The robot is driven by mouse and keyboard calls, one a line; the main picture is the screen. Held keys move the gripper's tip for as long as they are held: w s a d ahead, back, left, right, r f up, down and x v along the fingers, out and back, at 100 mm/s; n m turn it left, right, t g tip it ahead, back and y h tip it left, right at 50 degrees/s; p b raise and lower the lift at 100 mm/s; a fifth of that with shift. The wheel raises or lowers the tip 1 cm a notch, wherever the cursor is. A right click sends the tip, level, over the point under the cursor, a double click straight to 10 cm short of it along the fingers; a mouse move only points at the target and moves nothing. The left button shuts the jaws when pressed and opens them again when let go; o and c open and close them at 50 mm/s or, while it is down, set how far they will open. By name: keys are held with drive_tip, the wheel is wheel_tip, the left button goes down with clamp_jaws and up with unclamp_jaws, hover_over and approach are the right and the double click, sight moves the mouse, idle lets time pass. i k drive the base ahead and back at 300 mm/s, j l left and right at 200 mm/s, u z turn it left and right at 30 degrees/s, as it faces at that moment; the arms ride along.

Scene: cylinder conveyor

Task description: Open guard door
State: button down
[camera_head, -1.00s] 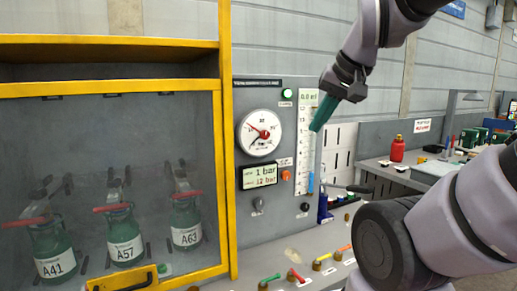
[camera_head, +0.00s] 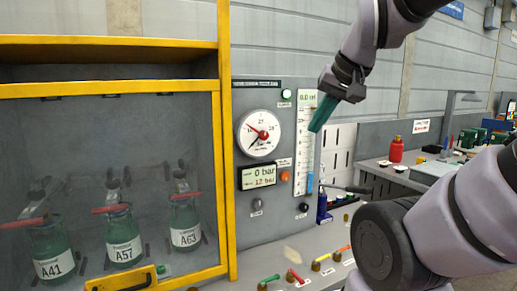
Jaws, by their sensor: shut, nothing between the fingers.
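The guard door (camera_head: 219,180) is a yellow frame around a clear pane on the left. It is shut in its yellow housing. Its yellow handle (camera_head: 122,281) is at the bottom, near the picture's lower edge. Behind the pane stand green cylinders labelled A41 (camera_head: 54,264), A57 (camera_head: 124,251) and A63 (camera_head: 186,237), with red-handled fittings above them. My gripper (camera_head: 320,122) is shut and empty, with teal fingers pointing down-left. It is high up in front of the grey gauge panel, to the right of the door and well apart from the handle.
The gauge panel (camera_head: 275,215) carries a round dial (camera_head: 259,133), a display (camera_head: 259,176) reading 0 bar and 12 bar, and a level scale (camera_head: 306,145). Several coloured valve levers line the bench below. A side bench with a red bottle (camera_head: 396,150) stands at the right.

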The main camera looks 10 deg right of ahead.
sight(144, 278)
drive_tip(key=u, duration=1.3)
